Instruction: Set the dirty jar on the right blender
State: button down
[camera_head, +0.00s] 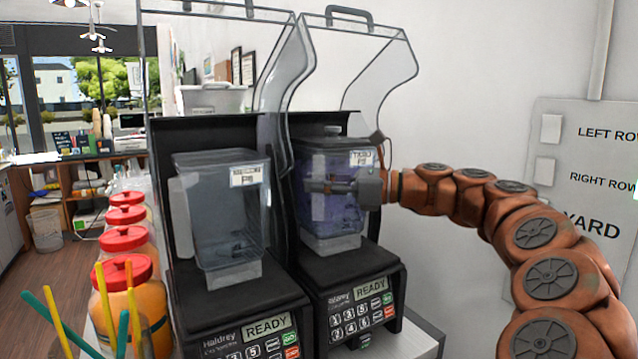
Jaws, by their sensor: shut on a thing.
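The right blender (346,308) is a black machine with a keypad, a READY display and a raised clear cover. A lidded jar with purple-blue residue inside (335,215), which looks like the dirty jar, is upright over the right blender's base, inside the open cover. Its foot appears to touch the base, but I cannot tell if it is fully seated. My gripper (335,187) reaches in from the right and is shut on this jar at mid height. The jar's far side is hidden. The left blender (238,316) carries a clear, empty-looking jar (222,210), upright.
Clear covers stand raised over both blenders, with the right cover (385,75) close around my gripper. Several orange bottles with red lids (128,290) and coloured straws (122,325) stand at left. A wall panel (585,190) is at right.

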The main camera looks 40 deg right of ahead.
jog(key=shift+f, duration=0.15)
dwell(0.7)
jog(key=c, duration=1)
grip_release()
jog(key=shift+o, duration=0.2)
jog(key=shift+f, duration=0.15)
jog(key=v, duration=1.2)
jog(key=shift+s, duration=0.1)
